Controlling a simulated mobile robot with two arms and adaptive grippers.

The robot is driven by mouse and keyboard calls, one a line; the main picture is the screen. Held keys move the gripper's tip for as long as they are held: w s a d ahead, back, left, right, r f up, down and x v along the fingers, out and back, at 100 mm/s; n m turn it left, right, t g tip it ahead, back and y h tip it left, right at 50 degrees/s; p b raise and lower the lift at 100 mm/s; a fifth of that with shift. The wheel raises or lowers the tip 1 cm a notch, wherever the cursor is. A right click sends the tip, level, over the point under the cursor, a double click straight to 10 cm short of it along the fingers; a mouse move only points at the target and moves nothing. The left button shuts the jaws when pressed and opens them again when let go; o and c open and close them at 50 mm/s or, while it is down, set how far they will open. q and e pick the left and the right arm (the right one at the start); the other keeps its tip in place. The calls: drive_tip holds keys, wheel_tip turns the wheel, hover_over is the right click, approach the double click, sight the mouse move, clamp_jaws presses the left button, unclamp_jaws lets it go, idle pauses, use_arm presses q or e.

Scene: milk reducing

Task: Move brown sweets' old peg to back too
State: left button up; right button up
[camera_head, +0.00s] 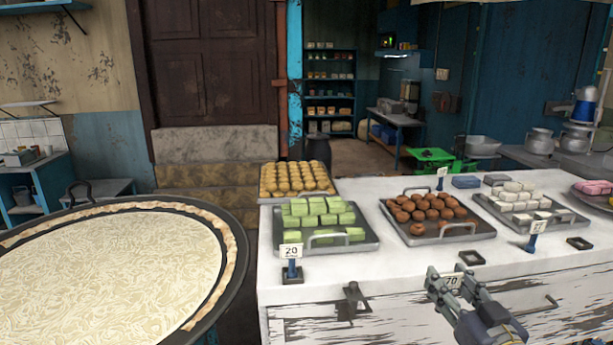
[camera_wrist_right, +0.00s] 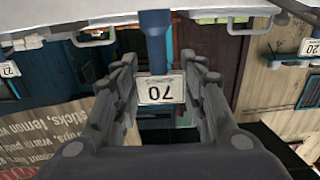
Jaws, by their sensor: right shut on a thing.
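The brown sweets (camera_head: 437,209) lie on a metal tray (camera_head: 452,238) on the white counter. A price peg with a "70" label (camera_head: 452,281) is between the fingers of my right gripper (camera_head: 447,278), just beyond the counter's front edge. In the right wrist view the blue peg (camera_wrist_right: 155,40) and its upside-down label (camera_wrist_right: 161,90) show between the fingers of my right gripper (camera_wrist_right: 163,95), which is shut on it. A dark square holder (camera_head: 472,257) sits empty in front of the brown sweets. Another labelled peg (camera_head: 441,177) stands behind their tray. My left gripper is out of view.
Green sweets (camera_head: 318,215) with a "20" peg (camera_head: 291,263) are to the left, with yellow sweets (camera_head: 295,177) behind them. White sweets (camera_head: 522,195) are to the right, with a blue peg (camera_head: 535,236) in front. A wide pan (camera_head: 110,265) stands left of the counter.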

drive_tip(key=s+a+f+h, duration=0.1)
drive_tip(key=s+a+f, duration=0.8)
drive_tip(key=s, duration=0.1)
drive_tip(key=shift+a+m, duration=0.2)
drive_tip(key=shift+m, duration=0.2)
drive_tip(key=w+d+r+y, duration=0.1)
drive_tip(key=w+d+r, duration=1)
drive_tip(key=r, duration=0.3)
drive_tip(key=shift+w+d+r+n, duration=0.3)
drive_tip(key=shift+d+r+n, duration=0.1)
drive_tip(key=shift+d, duration=0.4)
